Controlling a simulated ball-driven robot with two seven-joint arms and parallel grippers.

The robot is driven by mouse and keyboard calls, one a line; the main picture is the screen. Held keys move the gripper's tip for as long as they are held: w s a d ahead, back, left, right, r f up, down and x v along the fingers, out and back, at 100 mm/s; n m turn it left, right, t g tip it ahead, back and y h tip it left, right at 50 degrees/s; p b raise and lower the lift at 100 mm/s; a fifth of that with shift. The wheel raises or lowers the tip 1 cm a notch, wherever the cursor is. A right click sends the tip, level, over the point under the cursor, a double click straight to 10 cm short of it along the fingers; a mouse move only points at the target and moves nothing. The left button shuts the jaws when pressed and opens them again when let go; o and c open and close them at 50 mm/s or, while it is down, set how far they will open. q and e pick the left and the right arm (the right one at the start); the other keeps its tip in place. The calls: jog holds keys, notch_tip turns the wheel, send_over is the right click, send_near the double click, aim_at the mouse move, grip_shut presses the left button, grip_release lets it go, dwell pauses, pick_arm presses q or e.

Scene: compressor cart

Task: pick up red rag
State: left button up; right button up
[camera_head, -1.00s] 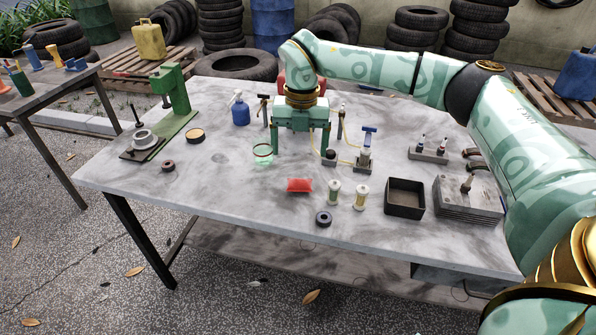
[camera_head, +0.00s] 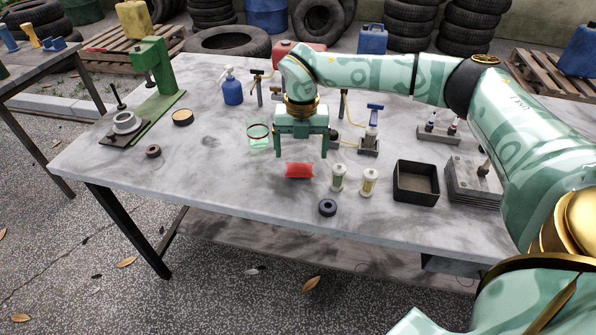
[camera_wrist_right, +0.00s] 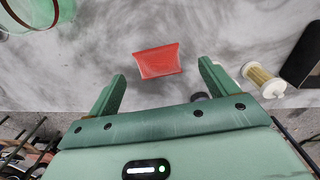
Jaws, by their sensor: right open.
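The red rag (camera_head: 299,170) lies on the grey table as a small folded piece, near the middle of the front part. My right gripper (camera_head: 302,154) is open and empty, just behind and above the rag. In the right wrist view the rag (camera_wrist_right: 158,61) lies ahead of the two spread fingers (camera_wrist_right: 163,88), roughly centred between them and touching neither. My left gripper is not in view.
A glass jar (camera_head: 258,137) stands left of the gripper. Two small filter cartridges (camera_head: 369,182) and a dark ring (camera_head: 327,207) are right of the rag. A black tray (camera_head: 416,183) stands farther right. The table left of the rag is clear.

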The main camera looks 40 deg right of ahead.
aim_at(299, 166)
jog(key=f, duration=0.1)
jog(key=f+b, duration=0.1)
jog(key=f, duration=0.1)
jog(key=f+b, duration=0.1)
jog(key=f, duration=0.1)
jog(key=shift+s+a+f, duration=0.1)
jog(key=shift+a, duration=0.25)
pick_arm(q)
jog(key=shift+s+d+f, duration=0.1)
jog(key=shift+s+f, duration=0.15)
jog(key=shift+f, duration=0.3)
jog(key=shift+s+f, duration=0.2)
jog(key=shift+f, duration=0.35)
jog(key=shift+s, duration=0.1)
pick_arm(e)
jog(key=c, duration=1)
jog(key=shift+r, duration=0.2)
jog(key=shift+c, duration=0.2)
